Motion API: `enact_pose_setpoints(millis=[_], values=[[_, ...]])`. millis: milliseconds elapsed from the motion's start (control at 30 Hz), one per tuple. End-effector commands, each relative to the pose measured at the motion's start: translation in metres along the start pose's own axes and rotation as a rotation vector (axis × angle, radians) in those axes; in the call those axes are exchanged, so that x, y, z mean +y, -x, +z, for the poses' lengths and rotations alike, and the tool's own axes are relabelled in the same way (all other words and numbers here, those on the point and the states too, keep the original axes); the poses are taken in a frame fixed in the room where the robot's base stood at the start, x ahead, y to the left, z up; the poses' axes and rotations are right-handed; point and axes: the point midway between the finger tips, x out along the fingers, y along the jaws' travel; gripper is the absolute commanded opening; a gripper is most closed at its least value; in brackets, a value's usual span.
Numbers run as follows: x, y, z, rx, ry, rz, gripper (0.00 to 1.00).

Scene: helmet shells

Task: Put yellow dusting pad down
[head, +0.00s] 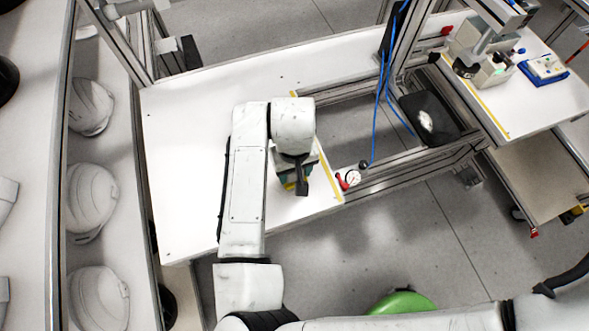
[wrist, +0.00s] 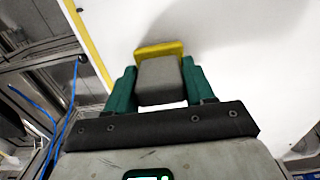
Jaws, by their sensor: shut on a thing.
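The yellow dusting pad (wrist: 160,48) shows in the wrist view as a yellow edge on a grey block (wrist: 160,80). My gripper (wrist: 157,78) has its two green fingers on either side of the grey block and is shut on it. The white tabletop (wrist: 240,60) lies beyond the pad; I cannot tell whether the pad touches it. In the head view my gripper (head: 293,183) is over the right part of the white table (head: 185,150), and my wrist mostly hides the pad.
A yellow strip (head: 328,175) marks the table's right edge, beside an open metal frame with blue cables (head: 378,110) and a small gauge (head: 352,177). White helmet shells (head: 92,200) stand on a shelf at left. The table's left part is clear.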

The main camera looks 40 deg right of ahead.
Motion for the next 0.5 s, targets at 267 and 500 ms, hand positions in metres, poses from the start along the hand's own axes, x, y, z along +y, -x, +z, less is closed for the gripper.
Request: enact_pose_setpoints(millis=[267, 500], values=[[0.0001, -0.0088, 0.0003, 0.000, -0.001, 0.000, 0.29], [0.0000, -0.0115, 0.0004, 0.000, 0.000, 0.000, 0.59]])
